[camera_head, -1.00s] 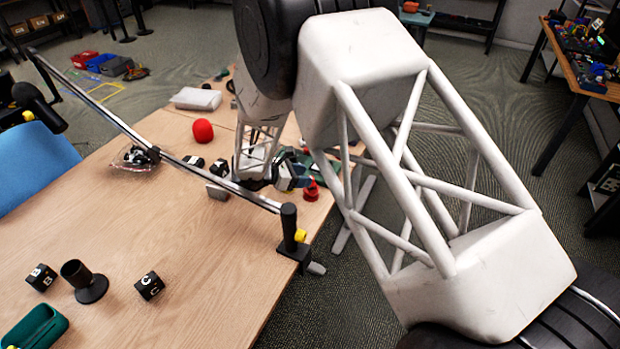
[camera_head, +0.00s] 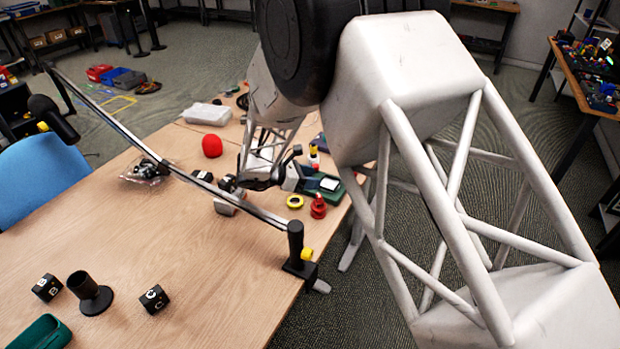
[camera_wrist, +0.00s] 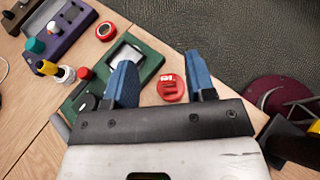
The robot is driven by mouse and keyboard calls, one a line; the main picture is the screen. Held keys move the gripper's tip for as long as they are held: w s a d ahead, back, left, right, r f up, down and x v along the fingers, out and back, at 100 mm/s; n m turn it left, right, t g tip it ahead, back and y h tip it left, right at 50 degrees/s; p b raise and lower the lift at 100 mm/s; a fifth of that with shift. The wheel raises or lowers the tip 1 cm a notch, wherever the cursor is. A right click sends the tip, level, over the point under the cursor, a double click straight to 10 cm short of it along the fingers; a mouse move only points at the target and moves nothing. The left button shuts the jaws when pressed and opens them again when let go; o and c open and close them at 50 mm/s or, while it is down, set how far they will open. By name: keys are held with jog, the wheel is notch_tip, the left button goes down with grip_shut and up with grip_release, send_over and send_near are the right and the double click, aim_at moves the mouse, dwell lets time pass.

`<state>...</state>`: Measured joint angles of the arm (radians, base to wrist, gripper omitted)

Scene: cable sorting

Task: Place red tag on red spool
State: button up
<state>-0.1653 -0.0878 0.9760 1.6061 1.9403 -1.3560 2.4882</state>
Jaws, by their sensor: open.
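A red round piece (camera_wrist: 171,88), which appears to be the red spool, sits on the table beside the green device. A raised red part with a pale mark on it could be the red tag; I cannot tell exactly how it sits. In the head view the red piece (camera_head: 318,207) stands near the table edge with a narrow part on top. My gripper (camera_wrist: 160,62) is open, with blue fingers spread apart and nothing held. The red piece shows between the fingers, apart from them. In the head view my arm hides most of the gripper.
A green device (camera_wrist: 150,61) with a pale screen lies beside the fingers. Another red ring (camera_wrist: 106,31) and a purple box (camera_wrist: 73,30) lie beyond it.

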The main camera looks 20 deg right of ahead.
jog(key=w+a+r+n+t+y, duration=0.1)
jog(key=w+r+n+t+y, duration=0.35)
jog(key=r+n+t, duration=0.65)
jog(key=s+a+r+n+y, duration=0.35)
jog(key=r+n, duration=0.25)
jog(key=n, duration=0.2)
jog(key=s+a+r+n+y, duration=0.2)
jog(key=a+r+n+y, duration=0.15)
jog(key=r+n, duration=0.4)
jog(key=s+a+r+n+g+y, duration=0.2)
jog(key=s+n+y, duration=0.2)
jog(key=s+n, duration=1.1)
jog(key=s+d+f+n+g+h, duration=0.1)
jog(key=s+d+n+g, duration=0.1)
jog(key=s+n, duration=0.4)
jog(key=s+d+f+n+g+h, duration=0.1)
jog(key=s+d+n+g, duration=0.2)
jog(key=s, duration=1.2)
jog(key=n+g, duration=0.1)
jog(key=n, duration=0.2)
jog(key=shift+s+f, duration=0.2)
jog(key=shift+f, duration=0.05)
